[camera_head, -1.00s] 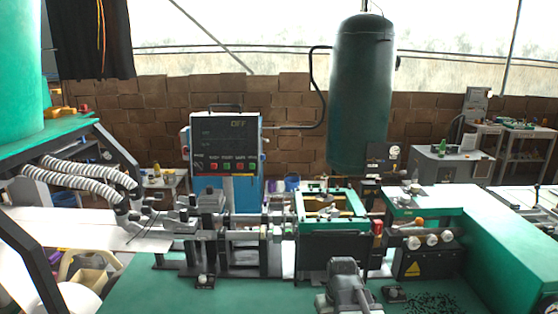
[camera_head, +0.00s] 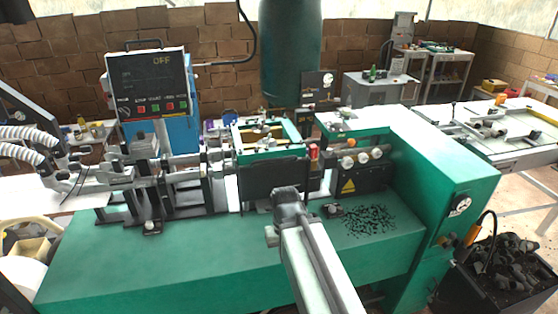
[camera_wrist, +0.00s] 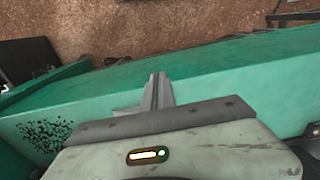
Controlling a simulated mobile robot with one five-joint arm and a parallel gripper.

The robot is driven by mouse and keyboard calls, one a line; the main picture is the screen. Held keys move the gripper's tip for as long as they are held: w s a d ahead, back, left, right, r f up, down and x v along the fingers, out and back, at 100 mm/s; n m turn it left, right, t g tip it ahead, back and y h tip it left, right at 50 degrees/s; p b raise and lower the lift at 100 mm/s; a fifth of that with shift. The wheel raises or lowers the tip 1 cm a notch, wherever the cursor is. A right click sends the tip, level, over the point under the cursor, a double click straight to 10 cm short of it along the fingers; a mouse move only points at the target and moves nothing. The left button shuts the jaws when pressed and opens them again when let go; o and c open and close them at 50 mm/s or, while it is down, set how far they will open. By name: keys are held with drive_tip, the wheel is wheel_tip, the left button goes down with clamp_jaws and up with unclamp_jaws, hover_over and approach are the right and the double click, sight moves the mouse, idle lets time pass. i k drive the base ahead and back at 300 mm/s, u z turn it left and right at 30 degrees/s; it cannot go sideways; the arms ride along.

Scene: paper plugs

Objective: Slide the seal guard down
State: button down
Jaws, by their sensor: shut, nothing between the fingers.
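A dark panel (camera_head: 272,180), which looks like the seal guard, hangs at the front of a green-framed unit (camera_head: 268,138) in the middle of the green machine in the head view. Whether it is raised or lowered is hard to tell. My gripper (camera_head: 287,196) appears in front of the panel's lower edge and hides a little of it; whether they touch is unclear. In the wrist view my gripper (camera_wrist: 158,78) is shut and empty, pointing over a green surface towards brown ground. No guard is recognisable there.
The green machine bed (camera_head: 180,255) is mostly clear, with dark scraps (camera_head: 368,220) lying on it. A control box (camera_head: 150,85) reading OFF stands behind left. A tall green tank (camera_head: 290,50) stands behind. A dark bin (camera_head: 495,280) of scraps sits at the right.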

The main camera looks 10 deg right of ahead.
sight(259, 179)
drive_tip(key=z, duration=2.3)
drive_tip(key=k, duration=1)
drive_tip(key=u, duration=1.75)
drive_tip(key=i, duration=1.05)
drive_tip(key=z, duration=0.05)
